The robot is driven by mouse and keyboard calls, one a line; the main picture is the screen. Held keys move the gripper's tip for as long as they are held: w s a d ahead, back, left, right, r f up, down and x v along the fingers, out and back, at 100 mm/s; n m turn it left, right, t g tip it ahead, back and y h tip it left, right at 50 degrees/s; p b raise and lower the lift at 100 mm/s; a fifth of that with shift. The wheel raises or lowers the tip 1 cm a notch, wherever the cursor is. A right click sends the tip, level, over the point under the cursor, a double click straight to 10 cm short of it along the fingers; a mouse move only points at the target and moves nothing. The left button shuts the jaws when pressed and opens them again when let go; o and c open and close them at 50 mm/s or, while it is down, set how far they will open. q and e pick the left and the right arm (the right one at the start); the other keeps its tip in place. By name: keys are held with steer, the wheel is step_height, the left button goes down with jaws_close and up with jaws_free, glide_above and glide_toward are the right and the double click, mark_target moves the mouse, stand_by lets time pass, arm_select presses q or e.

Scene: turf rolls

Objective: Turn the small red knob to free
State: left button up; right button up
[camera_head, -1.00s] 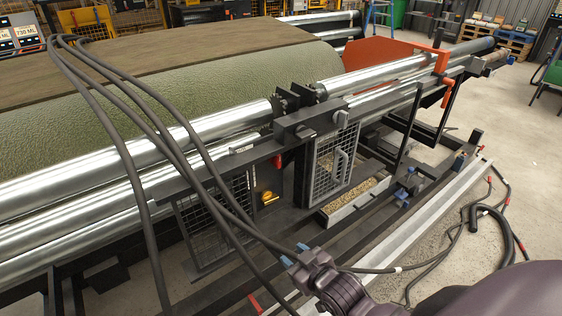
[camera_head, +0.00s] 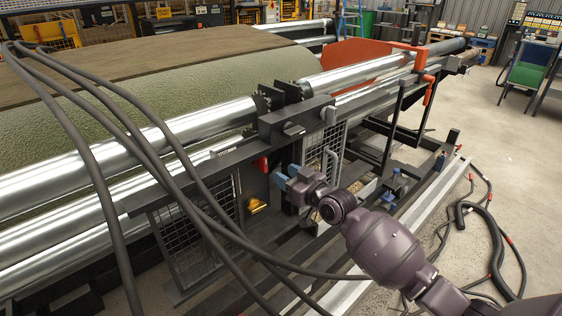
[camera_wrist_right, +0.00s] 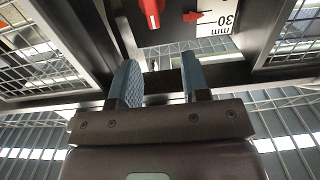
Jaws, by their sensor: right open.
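The small red knob (camera_head: 262,164) sits on a dark panel between two mesh guards, under the steel rollers. In the right wrist view the red knob (camera_wrist_right: 152,10) is at the top edge, partly cut off, beside a red arrow mark and a white scale reading 30 mm. My right gripper (camera_head: 281,177) is just right of the knob and a little lower, apart from it. In the wrist view its two blue-padded fingers (camera_wrist_right: 160,80) are spread with nothing between them. My left gripper is not in view.
A yellow knob (camera_head: 257,205) sits below the red one. Mesh guards stand left (camera_head: 195,235) and right (camera_head: 322,150) of the panel. Thick black hoses (camera_head: 150,150) cross in front at the left. The concrete floor (camera_head: 500,150) at the right is mostly clear.

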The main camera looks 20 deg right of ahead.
mark_target(266, 159)
steer(key=x, duration=0.3)
steer(key=b+x, duration=0.1)
steer(key=x, duration=0.5)
steer(key=shift+w+d+f+b, duration=0.15)
steer(key=shift+d+b, duration=0.2)
steer(key=shift+b, duration=0.05)
steer(key=shift+w+a, duration=0.2)
steer(key=shift+w, duration=0.2)
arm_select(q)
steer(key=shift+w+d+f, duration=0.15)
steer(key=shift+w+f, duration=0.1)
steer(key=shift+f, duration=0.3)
arm_select(e)
steer(key=shift+w, duration=0.1)
